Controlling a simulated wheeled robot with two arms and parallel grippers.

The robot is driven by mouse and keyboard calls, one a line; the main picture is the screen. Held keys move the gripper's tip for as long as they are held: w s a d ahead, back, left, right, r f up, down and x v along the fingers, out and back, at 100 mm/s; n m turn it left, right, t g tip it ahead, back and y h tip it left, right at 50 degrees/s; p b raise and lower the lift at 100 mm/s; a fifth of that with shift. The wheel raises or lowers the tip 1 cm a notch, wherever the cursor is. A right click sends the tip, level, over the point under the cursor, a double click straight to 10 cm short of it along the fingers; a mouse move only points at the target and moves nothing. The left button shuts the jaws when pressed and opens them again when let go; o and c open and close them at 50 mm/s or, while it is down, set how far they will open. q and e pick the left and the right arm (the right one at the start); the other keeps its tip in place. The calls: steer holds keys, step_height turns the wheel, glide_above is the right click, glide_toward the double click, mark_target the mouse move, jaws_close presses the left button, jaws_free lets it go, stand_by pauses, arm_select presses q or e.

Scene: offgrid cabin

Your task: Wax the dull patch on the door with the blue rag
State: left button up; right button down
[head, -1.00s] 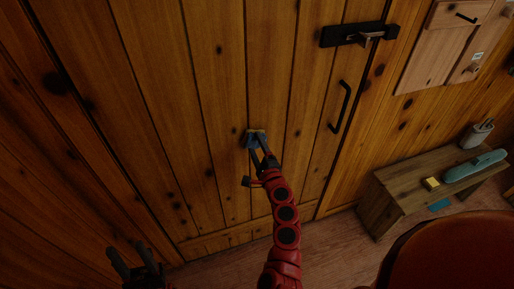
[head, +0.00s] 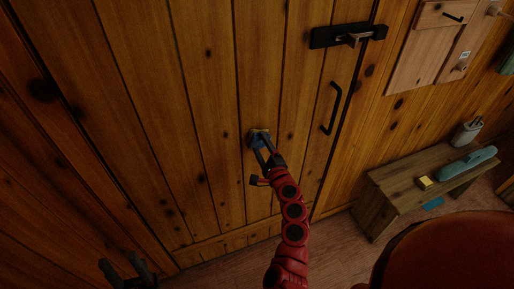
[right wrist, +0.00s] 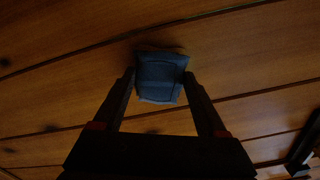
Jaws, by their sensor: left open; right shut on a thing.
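The blue rag (right wrist: 160,78) is a folded dark-blue pad between the fingertips of my right gripper (right wrist: 160,85) in the right wrist view. The right gripper is shut on it. In the head view the rag (head: 259,136) is at the surface of the plank door (head: 232,80), left of the black handle. I cannot tell whether it presses on the wood. A dull patch cannot be made out; the rag may cover it. My left gripper (head: 127,272) is open and empty at the lower left, in front of the planks.
A black latch (head: 348,36) and a black handle (head: 332,108) stick out from the door at right. A low wooden bench (head: 400,178) holds a yellow block (head: 425,183), a teal case (head: 467,163) and a cup (head: 467,132). A blue piece (head: 433,204) lies below it.

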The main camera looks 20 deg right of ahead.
steer(key=shift+a+b, duration=0.35)
steer(key=shift+a, duration=1.85)
steer(key=shift+s+d, duration=0.1)
steer(key=shift+s, duration=2.85)
